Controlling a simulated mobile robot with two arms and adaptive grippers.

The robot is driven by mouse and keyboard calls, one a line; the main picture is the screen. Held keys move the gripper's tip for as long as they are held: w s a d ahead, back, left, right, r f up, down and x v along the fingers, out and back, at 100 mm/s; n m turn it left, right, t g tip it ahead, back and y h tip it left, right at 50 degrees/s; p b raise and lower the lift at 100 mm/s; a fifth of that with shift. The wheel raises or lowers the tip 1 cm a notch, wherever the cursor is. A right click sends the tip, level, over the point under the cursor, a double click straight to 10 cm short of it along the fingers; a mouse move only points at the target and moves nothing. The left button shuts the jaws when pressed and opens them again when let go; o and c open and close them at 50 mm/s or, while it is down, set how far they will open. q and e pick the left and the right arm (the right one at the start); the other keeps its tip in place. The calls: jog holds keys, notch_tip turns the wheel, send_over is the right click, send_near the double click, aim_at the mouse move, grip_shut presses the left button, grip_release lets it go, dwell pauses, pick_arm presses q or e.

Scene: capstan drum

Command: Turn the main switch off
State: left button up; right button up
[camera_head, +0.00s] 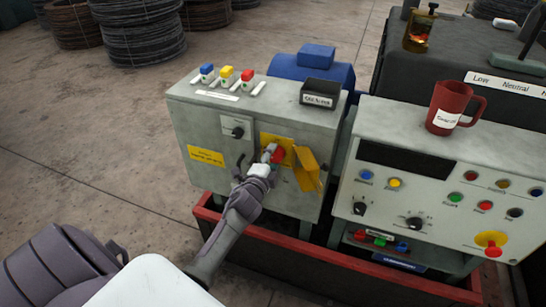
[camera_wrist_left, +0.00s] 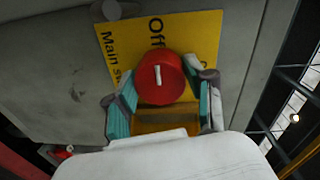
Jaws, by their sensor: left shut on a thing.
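The main switch is a red round knob (camera_wrist_left: 160,78) with a white pointer mark, on a yellow plate (camera_wrist_left: 205,32) reading "Off" and "Main s…" on the grey cabinet's front. My left gripper (camera_wrist_left: 163,100) is at the knob, its teal-padded fingers on either side of it, shut on it. The white mark points roughly along the direction of the "Off" lettering. In the head view the left gripper (camera_head: 272,158) reaches the knob (camera_head: 278,156) from the front, partly hiding it. A yellow flap (camera_head: 306,170) stands open to its right. My right gripper is not in view.
The grey cabinet (camera_head: 190,120) carries coloured buttons and a small black box (camera_head: 320,93) on top. A control panel (camera_head: 390,130) with a red mug (camera_head: 448,108) stands to the right. A red base frame (camera_head: 290,260) runs below. Wire coils lie behind on the floor.

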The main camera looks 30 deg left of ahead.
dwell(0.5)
pick_arm(q)
jog(key=o, duration=1.2)
jog(key=shift+c, duration=0.2)
jog(key=f+v, duration=0.1)
jog(key=v, duration=1.1)
jog(key=shift+r, duration=0.4)
